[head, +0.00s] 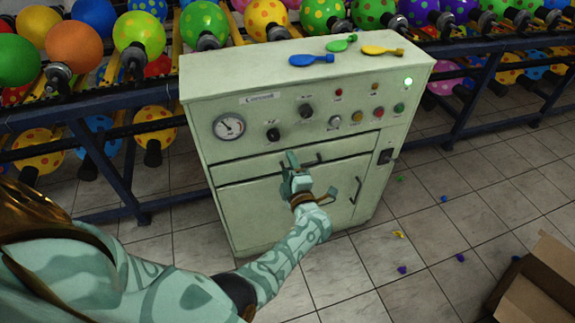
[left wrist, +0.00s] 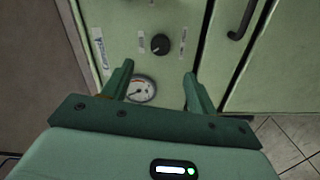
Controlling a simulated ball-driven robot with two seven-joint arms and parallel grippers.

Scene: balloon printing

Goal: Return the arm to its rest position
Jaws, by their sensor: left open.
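My left gripper (head: 309,176) is open and empty in front of the pale green control cabinet (head: 225,95). In the head view it overlaps the drawer front and lower door. In the left wrist view its two fingers (left wrist: 158,76) stand apart, with the cabinet's round gauge (left wrist: 141,89) and a black knob (left wrist: 160,44) beyond them. I cannot tell the exact gap to the cabinet, and no contact shows. My left forearm reaches in from the lower left. My right gripper is not in view.
Flat blue (head: 311,60), green (head: 341,43) and yellow (head: 382,51) balloons lie on the cabinet top. Racks of inflated balloons (head: 75,47) stand behind. An open cardboard box (head: 535,285) is at lower right. Small balloon scraps lie on the tiled floor (head: 345,270).

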